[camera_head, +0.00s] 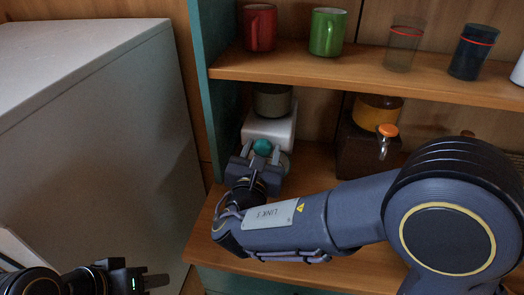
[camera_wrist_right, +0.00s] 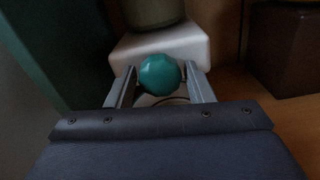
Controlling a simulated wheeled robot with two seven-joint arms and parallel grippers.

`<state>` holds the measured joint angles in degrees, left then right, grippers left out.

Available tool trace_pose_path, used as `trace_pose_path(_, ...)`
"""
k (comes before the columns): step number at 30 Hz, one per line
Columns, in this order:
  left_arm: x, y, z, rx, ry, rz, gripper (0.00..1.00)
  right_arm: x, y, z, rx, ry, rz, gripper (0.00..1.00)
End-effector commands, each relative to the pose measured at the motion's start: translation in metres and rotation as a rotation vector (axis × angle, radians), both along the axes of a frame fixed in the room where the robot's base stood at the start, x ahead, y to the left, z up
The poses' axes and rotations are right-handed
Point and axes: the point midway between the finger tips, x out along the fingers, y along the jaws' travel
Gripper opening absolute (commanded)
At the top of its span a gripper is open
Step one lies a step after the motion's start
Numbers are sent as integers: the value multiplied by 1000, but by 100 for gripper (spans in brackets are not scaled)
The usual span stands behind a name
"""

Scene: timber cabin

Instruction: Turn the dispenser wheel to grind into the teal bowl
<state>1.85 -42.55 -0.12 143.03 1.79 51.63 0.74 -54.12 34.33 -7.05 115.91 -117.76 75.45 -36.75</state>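The dispenser (camera_head: 270,128) is a white-grey body with a dark olive container on top, standing on the lower shelf. It also shows in the right wrist view (camera_wrist_right: 165,42). A round teal knob, apparently the wheel (camera_head: 262,147), is on its front; the right wrist view shows it too (camera_wrist_right: 160,75). My right gripper (camera_head: 261,153) has one finger on each side of the knob, with small gaps visible, so it is open around it. I cannot make out a teal bowl; the gripper covers the area below the knob. My left gripper (camera_head: 156,281) is low at left, away from the shelf.
The upper shelf (camera_head: 350,77) holds a red mug (camera_head: 260,28), a green mug (camera_head: 327,32) and tumblers above my right arm. A brown dispenser (camera_head: 360,150) with an orange-topped tap stands to the right. A teal side panel (camera_head: 203,90) is close on the left.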

Motion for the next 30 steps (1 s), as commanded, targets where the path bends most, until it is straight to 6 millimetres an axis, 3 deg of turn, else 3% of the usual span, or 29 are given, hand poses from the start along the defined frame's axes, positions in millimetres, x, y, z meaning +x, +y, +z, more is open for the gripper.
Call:
trace_pose_path(1,0,0,0,0,0,0,36,0,0,0,0,0,0,41)
trace_pose_path(7,0,0,0,0,0,0,36,0,0,0,0,0,0,15)
trace_pose_path(17,0,0,-12,0,0,0,36,0,0,-2,51,-11,0,15)
trace_pose_path(30,0,0,-73,0,0,0,36,0,0,-7,373,-76,0,15)
